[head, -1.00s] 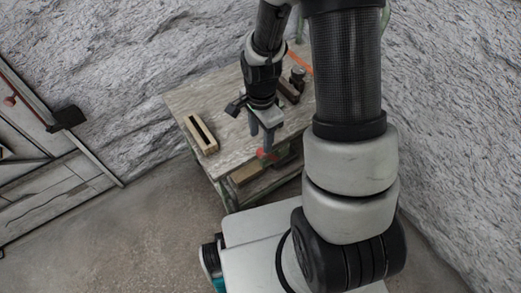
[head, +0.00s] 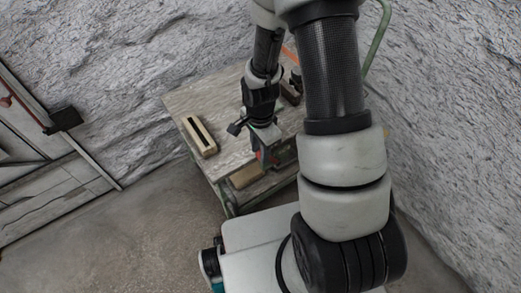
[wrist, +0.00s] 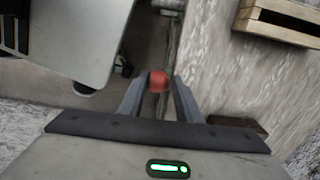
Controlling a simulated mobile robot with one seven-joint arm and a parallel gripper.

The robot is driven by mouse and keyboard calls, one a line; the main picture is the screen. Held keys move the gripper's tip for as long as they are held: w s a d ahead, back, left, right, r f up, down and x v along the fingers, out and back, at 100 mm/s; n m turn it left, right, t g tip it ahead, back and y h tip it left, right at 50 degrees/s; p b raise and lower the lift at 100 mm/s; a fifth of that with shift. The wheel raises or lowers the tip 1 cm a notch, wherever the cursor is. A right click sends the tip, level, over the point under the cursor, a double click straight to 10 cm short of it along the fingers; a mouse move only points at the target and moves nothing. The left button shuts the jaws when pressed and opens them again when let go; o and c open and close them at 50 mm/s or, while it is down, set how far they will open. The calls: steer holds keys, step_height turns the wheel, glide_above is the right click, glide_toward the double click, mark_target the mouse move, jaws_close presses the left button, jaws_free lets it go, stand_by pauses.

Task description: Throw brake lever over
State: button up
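A red knob, which looks like the grip of the brake lever (wrist: 158,82), shows between the two fingers of my gripper (wrist: 160,86) in the wrist view. The fingers stand on either side of it and look apart, with a narrow gap at the right finger. In the head view my gripper (head: 267,160) points down at the near edge of the wooden table (head: 230,101), with a little red of the knob showing by the fingers. The rest of the lever is hidden by the gripper.
A pale wooden block with a dark slot (head: 200,136) lies on the table, left of my gripper; it also shows in the wrist view (wrist: 275,20). Below the tabletop is a shelf with a wooden piece (head: 245,174). Rough white walls stand behind and right.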

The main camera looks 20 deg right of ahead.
steer(key=shift+s+d, duration=0.1)
steer(key=shift+s, duration=0.15)
jaws_close()
steer(key=shift+d, duration=0.1)
